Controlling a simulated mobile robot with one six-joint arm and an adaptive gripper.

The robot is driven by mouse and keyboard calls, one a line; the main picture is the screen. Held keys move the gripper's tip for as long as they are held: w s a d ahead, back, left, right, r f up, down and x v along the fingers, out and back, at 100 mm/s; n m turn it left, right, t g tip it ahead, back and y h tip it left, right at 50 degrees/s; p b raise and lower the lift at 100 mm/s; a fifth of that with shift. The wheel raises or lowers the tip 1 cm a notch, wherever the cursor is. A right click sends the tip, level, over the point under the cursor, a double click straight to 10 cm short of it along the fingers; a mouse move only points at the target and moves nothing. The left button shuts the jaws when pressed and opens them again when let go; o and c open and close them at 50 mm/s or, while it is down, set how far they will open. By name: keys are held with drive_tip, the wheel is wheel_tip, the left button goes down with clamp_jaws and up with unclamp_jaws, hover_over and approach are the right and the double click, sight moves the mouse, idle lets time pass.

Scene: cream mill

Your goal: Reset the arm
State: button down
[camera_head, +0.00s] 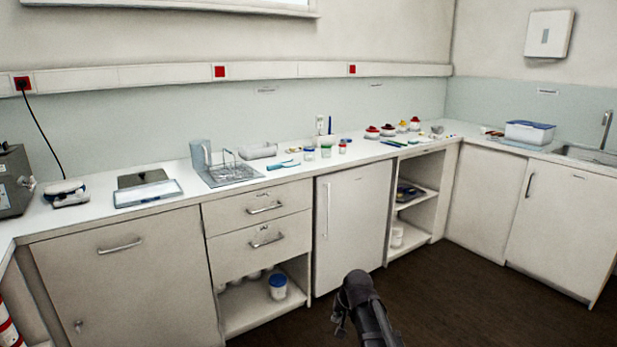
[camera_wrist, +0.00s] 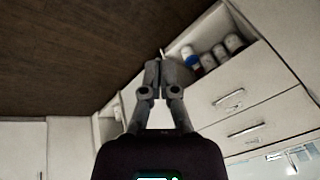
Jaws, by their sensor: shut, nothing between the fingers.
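My arm shows at the bottom centre of the head view, in front of the counter and over the dark floor. My gripper (camera_wrist: 160,66) is in the middle of the wrist view. Its two fingers are together with nothing between them. It is apart from the cabinets. In the head view its fingertips are hard to make out.
A long white counter (camera_head: 100,223) runs along the wall and turns right to a sink (camera_head: 590,153). Drawers (camera_head: 262,243) and an open shelf with a blue-lidded jar (camera_head: 277,286) are below. Small jars and a wire rack (camera_head: 232,170) stand on top. The brown floor (camera_head: 460,300) is clear.

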drive_tip(key=s+d+n+g+h, duration=0.1)
drive_tip(key=s+d, duration=0.2)
drive_tip(key=s, duration=0.3)
drive_tip(key=s+d+f+g+h, duration=0.1)
drive_tip(key=s+d, duration=0.2)
drive_tip(key=s, duration=0.3)
drive_tip(key=s+d+n+g+h, duration=0.1)
drive_tip(key=s+d+g, duration=0.15)
drive_tip(key=s, duration=0.35)
wheel_tip(320, 180, up, 22)
drive_tip(key=p, duration=2.2)
drive_tip(key=shift+t, duration=0.45)
